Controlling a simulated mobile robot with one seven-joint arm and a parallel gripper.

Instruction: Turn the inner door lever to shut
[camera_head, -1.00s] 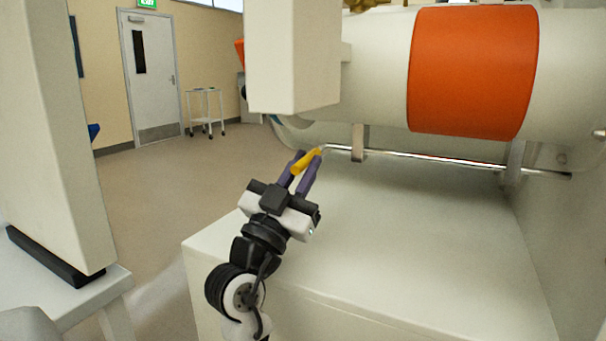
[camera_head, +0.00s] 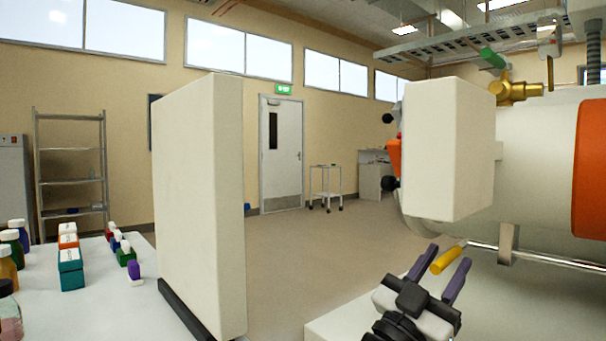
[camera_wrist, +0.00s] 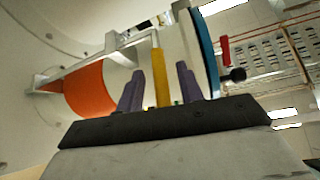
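A yellow lever handle (camera_head: 447,258) sits at the near end of a thin metal rod (camera_head: 560,261) that runs along the underside of the white cylindrical chamber (camera_head: 535,170). My gripper (camera_head: 440,272) has its two purple fingers spread, one on each side of the handle. The wrist view shows the handle (camera_wrist: 160,75) standing between the fingers (camera_wrist: 160,90), with a gap on both sides. My gripper is open and not clamped on it. The inner door itself cannot be made out.
A thick white panel (camera_head: 447,150) hangs just above and behind my gripper. The pale ledge (camera_head: 345,322) is below my gripper. Open floor (camera_head: 290,260) lies beyond.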

